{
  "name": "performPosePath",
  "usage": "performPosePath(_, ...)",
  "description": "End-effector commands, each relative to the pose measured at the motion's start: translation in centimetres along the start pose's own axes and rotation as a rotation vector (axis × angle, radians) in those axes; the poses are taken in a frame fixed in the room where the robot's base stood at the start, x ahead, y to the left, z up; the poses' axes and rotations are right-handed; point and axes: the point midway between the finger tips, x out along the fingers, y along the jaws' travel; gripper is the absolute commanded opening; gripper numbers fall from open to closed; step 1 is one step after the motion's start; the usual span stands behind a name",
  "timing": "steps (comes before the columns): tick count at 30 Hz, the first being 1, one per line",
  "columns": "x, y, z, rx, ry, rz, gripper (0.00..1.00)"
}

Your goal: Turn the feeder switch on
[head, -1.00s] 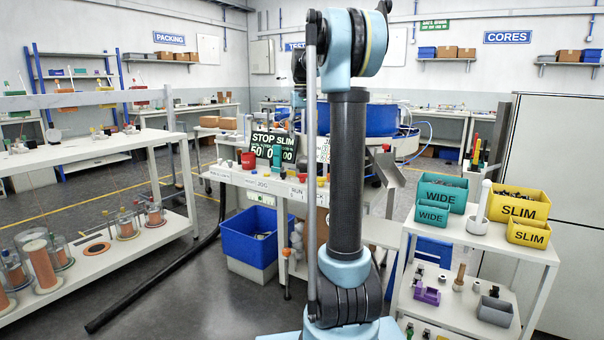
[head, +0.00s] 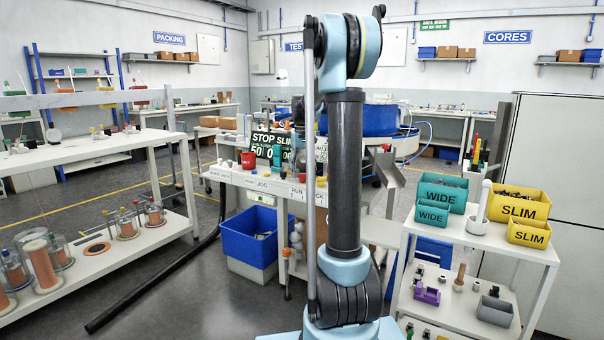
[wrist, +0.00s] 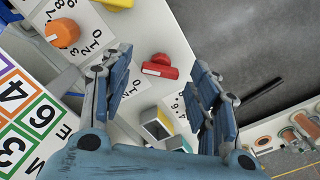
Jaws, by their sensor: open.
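I cannot tell for sure which part is the feeder switch. The white control bench (head: 240,180) stands behind my arm in the head view, with labels along its front edge, including JOG and RUN. A red knob (head: 248,160) is on its left part. In the wrist view, an orange round knob (wrist: 62,33) sits by a numbered dial at upper left. A red piece with a white mark (wrist: 160,68) lies on the white surface between the fingers' lines. My gripper (wrist: 160,75) is open and empty above this surface. In the head view my gripper is hidden behind my arm.
A board with coloured numbers (wrist: 28,120) is at left in the wrist view. A blue bin (head: 248,238) stands below the bench. A white cart (head: 540,250) with WIDE and SLIM bins is at right.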

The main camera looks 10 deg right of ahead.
Motion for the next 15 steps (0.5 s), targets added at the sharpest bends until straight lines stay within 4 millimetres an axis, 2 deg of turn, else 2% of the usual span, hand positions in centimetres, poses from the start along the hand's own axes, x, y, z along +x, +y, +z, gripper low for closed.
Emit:
performPosePath(10, 0.4, 0.0, 0.02, 0.0, 0.0, 0.0, 0.55)
performPosePath(11, 0.4, 0.0, 0.01, 0.0, 0.0, 0.0, 0.53)
performPosePath(15, 0.39, 0.0, 0.02, 0.0, 0.0, 0.0, 0.21)
